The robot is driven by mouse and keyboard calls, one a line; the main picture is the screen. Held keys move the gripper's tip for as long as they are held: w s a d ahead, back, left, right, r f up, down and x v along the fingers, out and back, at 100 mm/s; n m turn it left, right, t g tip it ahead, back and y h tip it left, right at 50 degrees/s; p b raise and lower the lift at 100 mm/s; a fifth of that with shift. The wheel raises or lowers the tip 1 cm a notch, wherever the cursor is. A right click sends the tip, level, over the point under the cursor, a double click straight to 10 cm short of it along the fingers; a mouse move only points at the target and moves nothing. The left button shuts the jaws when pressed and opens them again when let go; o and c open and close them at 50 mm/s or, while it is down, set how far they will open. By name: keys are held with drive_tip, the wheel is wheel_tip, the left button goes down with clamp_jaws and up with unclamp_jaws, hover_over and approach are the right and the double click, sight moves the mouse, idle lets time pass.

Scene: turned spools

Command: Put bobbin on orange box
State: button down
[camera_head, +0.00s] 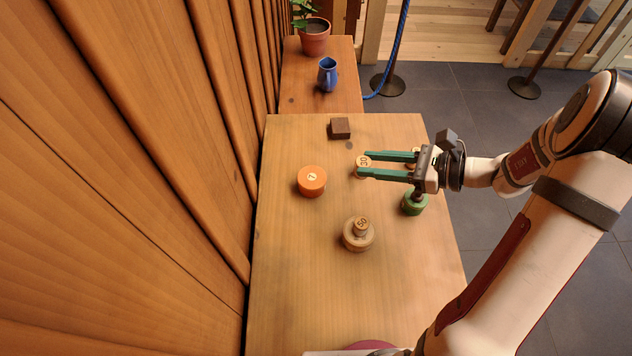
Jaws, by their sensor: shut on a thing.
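My gripper (365,164) reaches in from the right with two long green fingers pointing left. It is shut on a small pale wooden bobbin (362,162) with dark digits that look like 30 on its top. The fingers lie on either side of the bobbin. I cannot tell clearly how high it is above the table. The orange box (312,181) is round, with a pale disc bearing a mark on its top. It stands on the table to the left of the fingertips and slightly nearer, apart from the bobbin.
A wooden spool marked 50 (358,234) stands nearer on the table (300,290). A dark brown block (340,128) lies farther back. A wooden wall borders the left.

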drive_tip(key=w, duration=0.2)
hover_over(321, 180)
drive_tip(key=shift+g, duration=0.3)
wheel_tip(321, 180, down, 6)
drive_tip(key=shift+d+r, duration=0.1)
drive_tip(key=shift+r, duration=0.1)
wheel_tip(321, 180, down, 4)
drive_tip(key=shift+f, duration=0.1)
drive_tip(key=c, duration=0.5)
unclamp_jaws()
